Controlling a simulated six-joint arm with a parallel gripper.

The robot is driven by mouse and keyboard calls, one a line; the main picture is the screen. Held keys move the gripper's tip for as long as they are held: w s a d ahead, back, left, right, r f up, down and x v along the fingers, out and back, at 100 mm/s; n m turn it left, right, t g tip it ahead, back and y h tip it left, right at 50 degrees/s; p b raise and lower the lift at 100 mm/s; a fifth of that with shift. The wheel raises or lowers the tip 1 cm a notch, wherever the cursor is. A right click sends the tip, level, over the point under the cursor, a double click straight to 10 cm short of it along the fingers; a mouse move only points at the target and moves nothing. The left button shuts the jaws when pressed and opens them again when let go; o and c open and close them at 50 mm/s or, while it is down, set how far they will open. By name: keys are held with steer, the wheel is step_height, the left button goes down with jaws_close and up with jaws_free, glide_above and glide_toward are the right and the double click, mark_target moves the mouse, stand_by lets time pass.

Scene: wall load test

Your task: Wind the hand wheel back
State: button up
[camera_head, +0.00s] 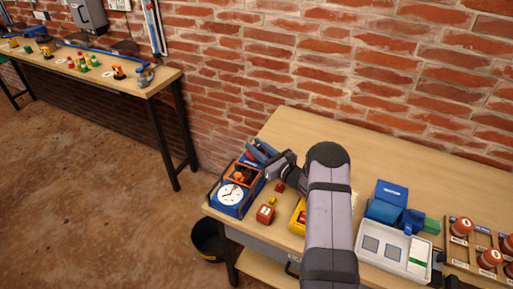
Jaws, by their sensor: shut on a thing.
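A blue and orange tester with a round white dial (231,193) stands at the left end of the near bench. The dial has a red needle or mark. My gripper (268,172) reaches in from the right, at the right rear of the tester, and is shut there. The hand wheel is not clearly seen; my gripper and wrist cover that spot. The contact at the fingertips is too small to make out. My arm stands large in front of the bench's middle.
A red block (266,213) and a yellow box (298,217) sit between the tester and my arm. A white tray (394,252), a blue box (387,203) and a rack of red-topped pieces (487,259) are at right. A black bucket (209,239) is on the floor.

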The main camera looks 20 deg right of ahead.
steer(key=shift+d+f+y+b, duration=0.1)
steer(key=shift+y+b, duration=0.2)
steer(key=shift+b, duration=0.1)
steer(key=n+g+y+b, duration=0.1)
steer(key=b, duration=0.1)
steer(key=n+y+b, duration=0.1)
steer(key=b, duration=0.1)
steer(key=n+g+y+b, duration=0.1)
steer(key=y+b, duration=0.1)
steer(key=shift+f+g, duration=0.25)
steer(key=shift+g, duration=0.05)
steer(key=n+g+y+b, duration=0.2)
steer(key=b, duration=0.2)
steer(key=shift+r, duration=0.2)
steer(key=shift+r+n+g+y+b, duration=0.2)
steer(key=shift+n+g+y+b, duration=0.25)
steer(key=shift+b, duration=0.25)
steer(key=o, duration=1)
steer(key=shift+o, duration=0.2)
